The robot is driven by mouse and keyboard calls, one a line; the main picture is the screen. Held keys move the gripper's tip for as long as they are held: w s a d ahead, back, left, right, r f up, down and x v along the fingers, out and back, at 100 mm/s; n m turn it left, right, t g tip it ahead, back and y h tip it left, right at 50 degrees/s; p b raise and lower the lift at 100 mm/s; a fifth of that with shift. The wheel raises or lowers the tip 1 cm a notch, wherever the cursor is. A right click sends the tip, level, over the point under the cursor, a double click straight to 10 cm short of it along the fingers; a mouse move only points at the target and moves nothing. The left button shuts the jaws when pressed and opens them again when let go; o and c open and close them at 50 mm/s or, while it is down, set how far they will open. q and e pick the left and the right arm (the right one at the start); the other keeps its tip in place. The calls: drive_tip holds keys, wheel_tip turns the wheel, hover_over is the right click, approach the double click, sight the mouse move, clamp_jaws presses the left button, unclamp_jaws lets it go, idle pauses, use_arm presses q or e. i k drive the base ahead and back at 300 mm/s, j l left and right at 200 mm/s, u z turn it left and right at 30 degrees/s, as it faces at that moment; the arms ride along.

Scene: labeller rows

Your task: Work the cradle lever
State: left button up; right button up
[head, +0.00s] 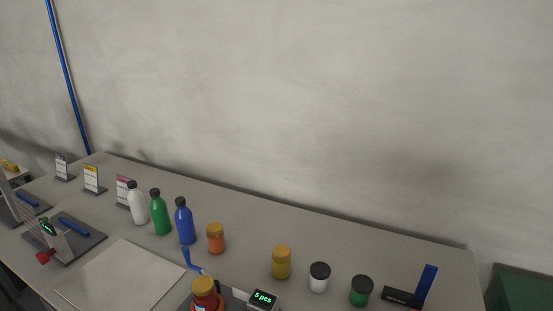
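The lower part of this device is cut off by the frame, so I cannot see the whole cradle. At the left, another device on a grey base plate (84,246) has a small green display, a blue bar and a red knob (45,257). Neither of my grippers is in view.
White, green and blue bottles (159,213) stand in a row, then an orange jar (216,238), yellow jar (281,262), white jar (319,277) and green jar (361,291). A black block with a blue flap (426,284) is at right. A pale flat sheet (120,274) lies front left.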

sight(185, 250)
drive_tip(key=i+j, duration=0.15)
drive_tip(key=j, duration=0.3)
drive_tip(key=i+j+z, duration=0.1)
drive_tip(key=j, duration=0.35)
drive_tip(key=i+j, duration=0.1)
drive_tip(key=j, duration=0.35)
drive_tip(key=i+j, duration=0.15)
drive_tip(key=j, duration=0.3)
drive_tip(key=z, duration=0.05)
